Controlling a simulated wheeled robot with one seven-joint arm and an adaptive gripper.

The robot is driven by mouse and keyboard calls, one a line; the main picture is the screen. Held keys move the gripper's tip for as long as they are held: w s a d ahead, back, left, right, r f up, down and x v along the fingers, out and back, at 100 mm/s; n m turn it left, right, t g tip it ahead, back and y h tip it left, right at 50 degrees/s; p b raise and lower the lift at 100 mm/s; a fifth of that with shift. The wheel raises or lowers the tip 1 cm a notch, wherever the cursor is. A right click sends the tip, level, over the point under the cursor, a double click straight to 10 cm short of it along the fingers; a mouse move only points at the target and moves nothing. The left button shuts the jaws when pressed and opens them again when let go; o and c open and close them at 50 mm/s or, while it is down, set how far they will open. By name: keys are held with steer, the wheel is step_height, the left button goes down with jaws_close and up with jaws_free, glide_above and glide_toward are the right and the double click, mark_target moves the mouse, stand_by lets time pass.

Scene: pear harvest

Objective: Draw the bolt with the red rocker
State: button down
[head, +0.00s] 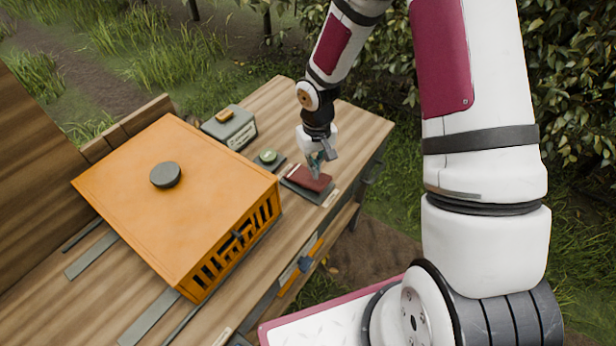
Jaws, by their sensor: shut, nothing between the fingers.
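The red rocker (305,179) is a dark red plate on a grey base at the right part of the wooden bench top. My gripper (315,172) points down at the rocker's upper part, its fingers closed with nothing between them. The fingertips appear to touch the rocker or hover just over it; I cannot tell which. The gripper hides a little of the rocker. On the bench front is an orange bar with a blue-grey piece (304,264); I cannot tell whether this is the bolt.
A large orange box (150,205) with a slotted front and a round dark knob (165,175) fills the left of the bench (270,100). Bushes grow behind.

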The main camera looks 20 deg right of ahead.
steer(key=shift+f+b, duration=0.65)
steer(key=shift+f, duration=1.05)
stand_by(1.1)
steer(key=shift+r+p, duration=1.5)
steer(key=shift+r, duration=2.05)
steer(key=s+d+r+t+h, duration=0.1)
steer(key=s+r, duration=0.2)
steer(key=r, duration=0.8)
steer(key=s+d+r+t, duration=0.1)
steer(key=s+r, duration=0.2)
steer(key=r, duration=0.7)
steer(key=s+a+r+m+t+y, duration=0.1)
steer(key=s+a+r+t, duration=0.1)
steer(key=s+r, duration=1.1)
steer(key=s+t, duration=0.1)
steer(key=s, duration=0.3)
steer(key=shift+s+r+t, duration=0.15)
steer(key=shift+s+t, duration=0.05)
steer(key=shift+t, duration=0.1)
